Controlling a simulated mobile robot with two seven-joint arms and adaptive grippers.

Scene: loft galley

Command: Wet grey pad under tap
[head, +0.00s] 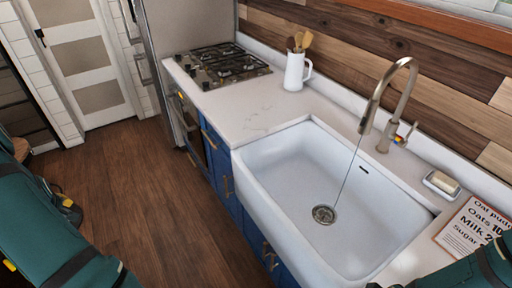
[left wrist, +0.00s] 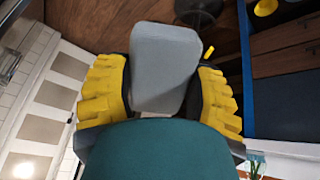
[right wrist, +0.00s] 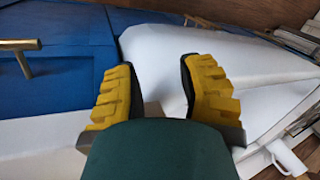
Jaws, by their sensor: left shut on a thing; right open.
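The grey pad (left wrist: 164,62) is a rounded block between the yellow-and-black fingers of my left gripper (left wrist: 162,85), which is shut on it. In the head view my left arm is at the left edge, over the wooden floor and well away from the sink; the pad does not show there. The tap (head: 394,100) arches over the white sink (head: 290,165). A thin stream runs from its spout to the drain (head: 324,214). My right gripper (right wrist: 158,75) is open and empty, with the sink's white front and blue cabinets beyond it.
A soap dish (head: 441,185) and a printed list (head: 474,230) lie on the counter right of the sink. A white jug with wooden utensils (head: 296,72) and a gas hob (head: 222,65) are at the back. The counter left of the sink is clear.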

